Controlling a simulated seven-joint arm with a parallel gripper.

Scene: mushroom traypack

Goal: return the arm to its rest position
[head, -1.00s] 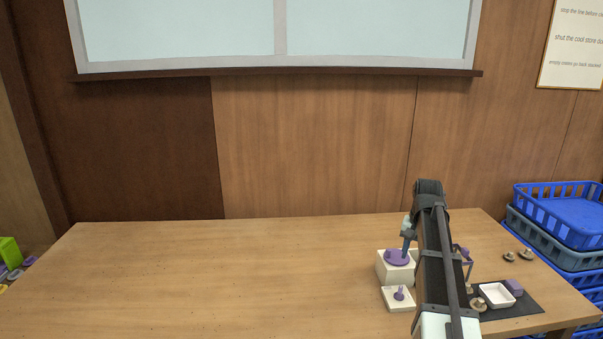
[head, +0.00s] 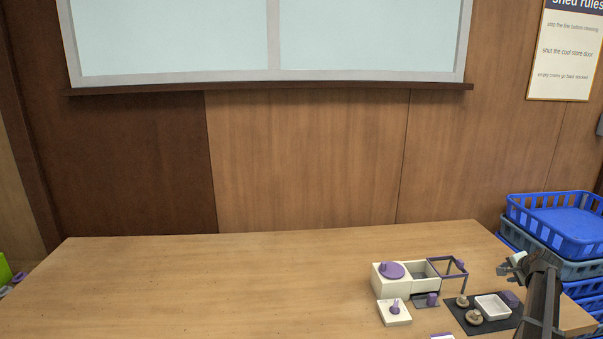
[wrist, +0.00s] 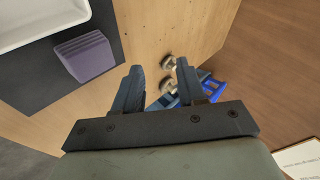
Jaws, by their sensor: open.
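My gripper (head: 512,264) is raised above the right end of the table in the head view, clear of the things there. In the wrist view my gripper (wrist: 160,70) has its two dark blue fingers spread, with nothing between them. A white tray (head: 492,307) and two brown mushrooms (head: 468,309) sit on a dark mat (head: 510,324), beside a purple block (head: 510,298). In the wrist view the tray (wrist: 35,22) and the purple block (wrist: 86,56) lie to the left of the fingers.
A cream box with a purple disc (head: 392,270), a small white piece with a purple knob (head: 394,312) and a purple frame (head: 450,268) stand left of the mat. Blue crates (head: 560,225) are stacked at right. The table's left side (head: 200,290) is clear.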

